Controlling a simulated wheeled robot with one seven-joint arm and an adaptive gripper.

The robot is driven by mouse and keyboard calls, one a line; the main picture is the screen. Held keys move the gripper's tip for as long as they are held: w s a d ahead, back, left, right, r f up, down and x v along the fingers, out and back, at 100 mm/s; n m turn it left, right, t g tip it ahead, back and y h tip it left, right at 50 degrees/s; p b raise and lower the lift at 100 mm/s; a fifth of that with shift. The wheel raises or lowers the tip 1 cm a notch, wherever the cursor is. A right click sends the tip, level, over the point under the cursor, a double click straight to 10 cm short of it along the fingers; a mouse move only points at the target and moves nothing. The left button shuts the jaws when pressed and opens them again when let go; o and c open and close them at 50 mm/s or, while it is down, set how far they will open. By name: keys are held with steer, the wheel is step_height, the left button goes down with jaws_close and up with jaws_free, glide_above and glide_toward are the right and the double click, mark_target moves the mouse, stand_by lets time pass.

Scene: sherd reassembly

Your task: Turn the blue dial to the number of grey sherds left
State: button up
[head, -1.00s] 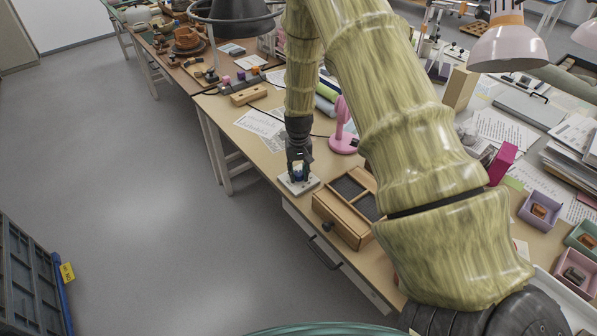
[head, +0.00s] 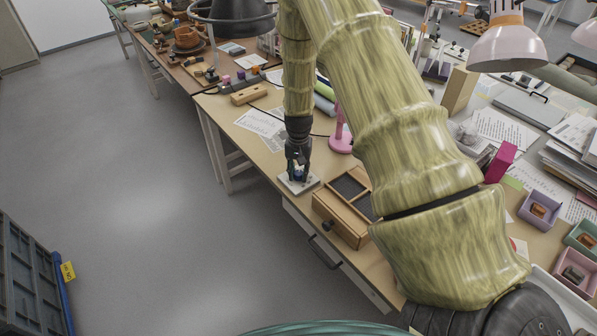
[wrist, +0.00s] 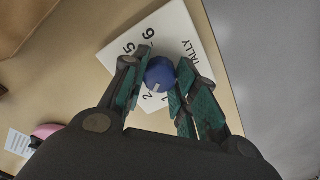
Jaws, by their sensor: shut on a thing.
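The blue dial (wrist: 160,73) sits on a white plate (wrist: 183,32) marked TALLY, with numbers around the dial. The 5 and 6 show on the far side, and a 2 and a 1 show in part on the near side. A pale mark on the dial's near edge points toward the 2 and 1. My gripper (wrist: 161,80) is shut on the dial, one finger on each side, and the fingers hide other numbers. In the head view my gripper (head: 298,173) is over the plate (head: 291,188) at the table's front edge. No grey sherds can be made out clearly.
A wooden box with dark compartments (head: 333,217) stands just right of the plate. A pink stand (head: 340,139) is behind it. Small trays (head: 540,196) with brown pieces lie at the right. Papers (head: 262,124) lie behind and left of my gripper.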

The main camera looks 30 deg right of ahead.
mark_target(299, 172)
steer(key=o, duration=1)
steer(key=shift+o, duration=0.2)
step_height(299, 172, up, 12)
stand_by(0.4)
